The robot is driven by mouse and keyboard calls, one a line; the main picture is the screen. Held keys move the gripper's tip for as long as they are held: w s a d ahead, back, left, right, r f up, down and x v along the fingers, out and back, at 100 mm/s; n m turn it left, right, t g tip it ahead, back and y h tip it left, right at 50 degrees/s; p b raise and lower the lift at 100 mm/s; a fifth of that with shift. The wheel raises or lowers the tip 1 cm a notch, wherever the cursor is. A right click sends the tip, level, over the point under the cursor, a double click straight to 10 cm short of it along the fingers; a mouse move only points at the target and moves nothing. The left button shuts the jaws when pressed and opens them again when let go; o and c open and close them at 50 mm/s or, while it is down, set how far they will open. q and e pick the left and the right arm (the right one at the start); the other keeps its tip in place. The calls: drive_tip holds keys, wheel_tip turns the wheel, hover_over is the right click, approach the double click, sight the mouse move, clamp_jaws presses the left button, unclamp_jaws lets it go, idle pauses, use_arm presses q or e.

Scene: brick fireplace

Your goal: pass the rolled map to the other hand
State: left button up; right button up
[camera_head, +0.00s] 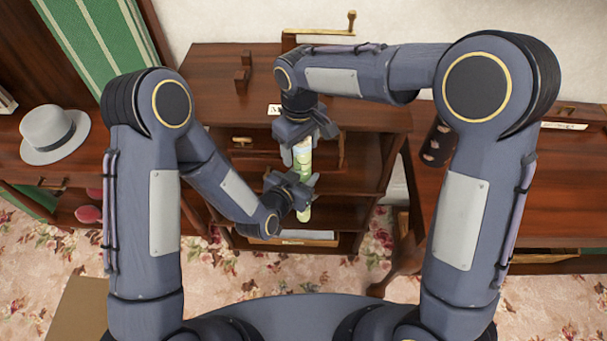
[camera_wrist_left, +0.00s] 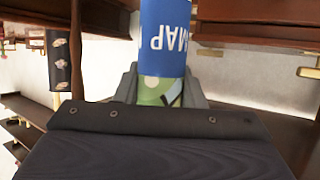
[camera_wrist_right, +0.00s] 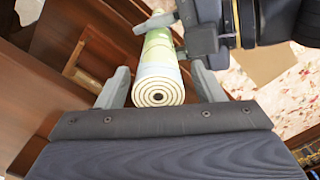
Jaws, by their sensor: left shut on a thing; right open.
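The rolled map (camera_head: 303,160) is upright in the head view, a pale green and yellow tube. My left gripper (camera_head: 303,192) is shut on its lower part. In the left wrist view the map (camera_wrist_left: 165,35) shows a blue band with the word MAP above the fingers. My right gripper (camera_head: 306,143) is open at the map's upper end. In the right wrist view the map's spiral end (camera_wrist_right: 158,92) lies between the spread right fingers, with visible gaps at the sides. My left gripper (camera_wrist_right: 170,20) shows farther along the tube. The map's uppermost end is hidden in the head view.
A dark wooden shelf unit (camera_head: 225,75) stands behind and below the grippers. A grey hat (camera_head: 52,135) lies on the left cabinet. A wooden desk (camera_head: 545,195) is at the right. Floral carpet (camera_head: 50,260) covers the floor.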

wheel_tip(320, 180, up, 11)
drive_tip(key=shift+r, duration=0.1)
drive_tip(key=s+d+r+m+t+y, duration=0.25)
drive_tip(key=s+d+m, duration=0.25)
drive_tip(key=s+d, duration=0.8)
drive_tip(key=s+d+f+m+t, duration=0.1)
drive_tip(key=s+d+f+m, duration=0.1)
drive_tip(key=s, duration=0.3)
drive_tip(key=s+d+f+m+t+y, duration=0.1)
drive_tip(key=s+d+f+m+t, duration=0.1)
drive_tip(key=s+d+f, duration=0.1)
drive_tip(key=shift+s+f+m, duration=0.4)
drive_tip(key=shift+s+f, duration=0.25)
drive_tip(key=shift+s, duration=0.5)
